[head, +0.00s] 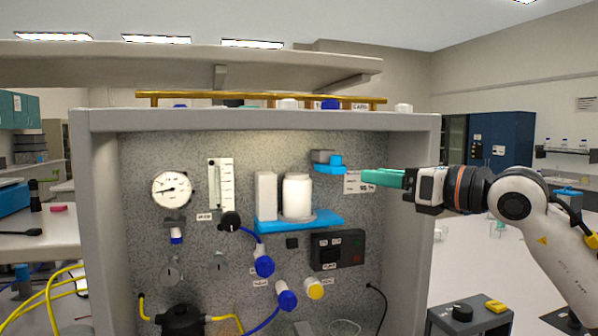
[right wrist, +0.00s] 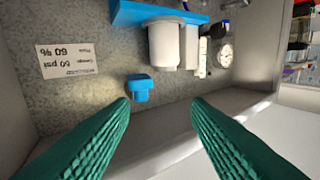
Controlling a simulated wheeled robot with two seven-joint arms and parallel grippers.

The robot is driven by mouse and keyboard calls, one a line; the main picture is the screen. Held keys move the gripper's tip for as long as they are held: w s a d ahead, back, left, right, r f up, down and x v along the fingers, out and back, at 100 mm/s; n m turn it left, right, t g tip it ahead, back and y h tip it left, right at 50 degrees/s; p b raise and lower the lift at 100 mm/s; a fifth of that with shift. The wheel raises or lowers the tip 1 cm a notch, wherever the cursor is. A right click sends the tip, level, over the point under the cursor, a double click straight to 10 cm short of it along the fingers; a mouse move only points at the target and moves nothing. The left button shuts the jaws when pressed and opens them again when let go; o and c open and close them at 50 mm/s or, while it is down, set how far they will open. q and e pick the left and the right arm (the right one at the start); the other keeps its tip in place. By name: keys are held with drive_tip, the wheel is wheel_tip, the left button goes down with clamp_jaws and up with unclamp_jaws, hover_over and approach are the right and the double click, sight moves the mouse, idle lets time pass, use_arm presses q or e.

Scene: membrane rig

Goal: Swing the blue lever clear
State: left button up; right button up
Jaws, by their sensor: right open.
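The blue lever (head: 331,169) juts from a small grey block on the rig's speckled back panel, at the upper right of the panel in the head view. In the right wrist view the blue lever (right wrist: 139,88) shows just beyond the fingertips, nearer the left finger. My right gripper (head: 366,177) has green fingers and points left, with its tips a little to the right of the lever and apart from it. In the right wrist view the gripper (right wrist: 160,103) is open and empty. My left gripper is not in view.
A blue shelf (head: 328,222) below the lever bears a white canister (head: 297,197) and a white box (head: 266,196). A paper label (head: 357,183) is on the panel behind my fingers. The grey frame's right post (head: 428,235) and top beam (head: 260,120) bound the rig.

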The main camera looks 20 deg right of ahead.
sight(341, 161)
drive_tip(key=shift+m+t+h, duration=0.3)
drive_tip(key=shift+h, duration=0.6)
drive_tip(key=w+p, duration=0.1)
drive_tip(key=w, duration=0.2)
drive_tip(key=w+a+r+p, duration=0.1)
drive_tip(key=w+p, duration=0.1)
drive_tip(key=w, duration=0.1)
drive_tip(key=w+a+r+p, duration=0.1)
drive_tip(key=w+p, duration=0.1)
drive_tip(key=w, duration=0.2)
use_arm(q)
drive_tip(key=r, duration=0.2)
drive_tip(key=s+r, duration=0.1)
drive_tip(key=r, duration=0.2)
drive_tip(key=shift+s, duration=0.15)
use_arm(e)
drive_tip(key=shift+w+f, duration=0.2)
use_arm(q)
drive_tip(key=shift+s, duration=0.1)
